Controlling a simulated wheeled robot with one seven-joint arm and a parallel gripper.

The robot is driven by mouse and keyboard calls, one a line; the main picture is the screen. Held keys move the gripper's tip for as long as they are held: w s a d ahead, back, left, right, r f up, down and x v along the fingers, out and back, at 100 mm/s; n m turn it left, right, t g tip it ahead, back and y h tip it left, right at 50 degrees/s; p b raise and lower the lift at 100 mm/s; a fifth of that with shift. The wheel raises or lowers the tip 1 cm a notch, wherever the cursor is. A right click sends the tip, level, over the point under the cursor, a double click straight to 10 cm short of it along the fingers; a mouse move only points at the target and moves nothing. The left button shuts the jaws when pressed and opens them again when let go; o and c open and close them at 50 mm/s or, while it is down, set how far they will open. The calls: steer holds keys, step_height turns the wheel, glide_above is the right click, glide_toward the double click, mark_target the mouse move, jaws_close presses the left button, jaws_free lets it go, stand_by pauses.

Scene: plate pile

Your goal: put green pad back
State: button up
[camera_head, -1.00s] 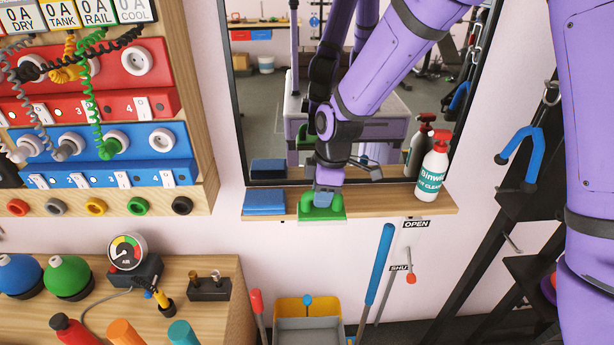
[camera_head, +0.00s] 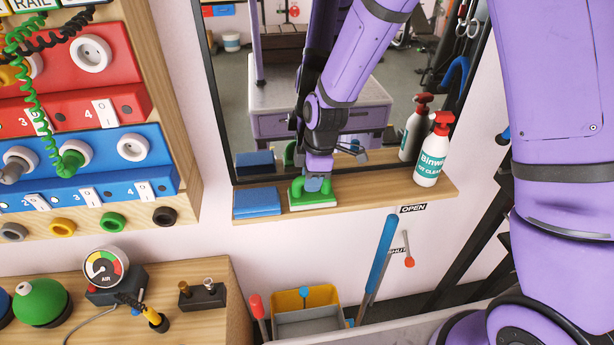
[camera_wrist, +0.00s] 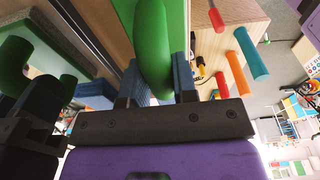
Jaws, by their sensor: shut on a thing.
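The green pad (camera_head: 298,195) is a flat block with a pale underside and a green arched handle on top. It is at the wooden shelf (camera_head: 385,188) under the mirror, right of the blue pad (camera_head: 257,202). I cannot tell whether it rests on the shelf or hangs just above it. My gripper (camera_head: 317,184) is shut on the pad's handle. In the wrist view the green handle (camera_wrist: 152,50) runs between the two fingers, with the green pad face (camera_wrist: 176,22) beyond it.
A white spray bottle with a red head (camera_head: 432,155) stands at the shelf's right end. The mirror (camera_head: 270,90) rises behind the shelf. Below are a yellow and grey bin (camera_head: 305,320) and a blue-handled lever (camera_head: 382,252). Socket panels and a wooden bench are at left.

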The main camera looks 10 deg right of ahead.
steer(key=o, duration=0.8)
steer(key=shift+o, duration=0.2)
steer(key=r, duration=0.3)
steer(key=d+r, duration=0.1)
steer(key=r, duration=0.7)
steer(key=shift+d, duration=0.3)
steer(key=s+d+r+m+t, duration=0.1)
steer(key=s+d+r+m, duration=0.4)
steer(key=r, duration=0.4)
steer(key=s+d+r+m+t, duration=0.1)
steer(key=s+d+r+m, duration=0.2)
steer(key=s, duration=0.3)
steer(key=s+d+r+m+t+h, duration=0.1)
steer(key=s+d+r+m, duration=0.3)
steer(key=s+d+m, duration=0.1)
steer(key=s+d+r+m+t, duration=0.2)
steer(key=s+d+r+m, duration=0.1)
steer(key=s+d+m, duration=0.2)
steer(key=s, duration=0.2)
steer(key=shift+s+d+r+h, duration=0.2)
steer(key=shift+s+d+h, duration=0.2)
